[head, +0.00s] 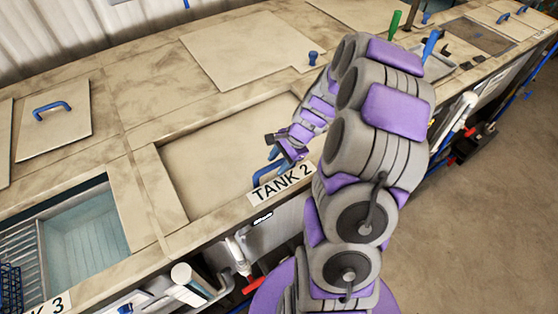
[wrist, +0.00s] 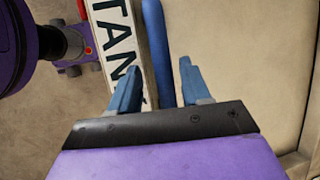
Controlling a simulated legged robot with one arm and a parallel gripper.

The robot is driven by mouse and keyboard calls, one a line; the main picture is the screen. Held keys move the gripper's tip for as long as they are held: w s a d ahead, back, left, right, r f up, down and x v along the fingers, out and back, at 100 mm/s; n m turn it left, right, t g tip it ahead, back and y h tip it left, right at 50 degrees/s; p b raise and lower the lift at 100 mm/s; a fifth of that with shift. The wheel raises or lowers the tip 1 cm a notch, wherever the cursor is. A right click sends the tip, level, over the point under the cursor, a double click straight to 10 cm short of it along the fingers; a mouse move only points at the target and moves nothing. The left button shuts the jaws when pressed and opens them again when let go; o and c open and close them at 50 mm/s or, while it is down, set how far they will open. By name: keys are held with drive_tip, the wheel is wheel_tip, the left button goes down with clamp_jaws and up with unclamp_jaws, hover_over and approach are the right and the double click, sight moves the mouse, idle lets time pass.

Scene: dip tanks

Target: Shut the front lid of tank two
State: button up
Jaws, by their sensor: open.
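The front lid of tank two (head: 215,150) is a beige panel lying flat in its framed opening, slightly below the rim, with no water showing around it. Its blue bar handle (head: 261,174) is at the front edge, beside the TANK 2 label (head: 282,182). My gripper (head: 275,153) is over this front edge, partly hidden by my arm in the head view. In the wrist view, my open blue fingers (wrist: 158,80) are on either side of the blue handle (wrist: 155,35). I cannot tell whether they touch it. The lid (wrist: 235,70) fills the right of that view.
Tank three's opening (head: 85,235) is uncovered at lower left, showing pale water. A rear panel (head: 245,50) lies flat behind tank two. A lid with a blue handle (head: 55,125) lies at left. Pipes and valves (head: 235,255) run below the front edge. Open floor (head: 490,200) is at right.

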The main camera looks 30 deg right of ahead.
drive_tip(key=v, duration=1.7)
drive_tip(key=shift+r, duration=0.2)
drive_tip(key=shift+w+d, duration=0.1)
drive_tip(key=s+a+f+n+g+b, duration=0.1)
drive_tip(key=s+a+n+b, duration=0.15)
drive_tip(key=a, duration=0.35)
drive_tip(key=s+a+n+g+h+b, duration=0.1)
drive_tip(key=s+a+n, duration=0.2)
drive_tip(key=a, duration=0.2)
drive_tip(key=s+a+f+n+g+b, duration=0.1)
drive_tip(key=s+a+n+b, duration=0.15)
drive_tip(key=a, duration=0.35)
drive_tip(key=s+a+f+n+h+b, duration=0.1)
drive_tip(key=s+a+f+n+b, duration=0.1)
drive_tip(key=s, duration=0.5)
drive_tip(key=s+a+f+n+g+h+b, duration=0.1)
drive_tip(key=s+a+f+n+h+b, duration=0.1)
drive_tip(key=s+n, duration=0.5)
wheel_tip(320, 180, down, 3)
drive_tip(key=shift+s+a+r+n+h+b, duration=0.15)
drive_tip(key=shift+s+a+n+h+b, duration=0.15)
drive_tip(key=shift+s+a+b, duration=0.65)
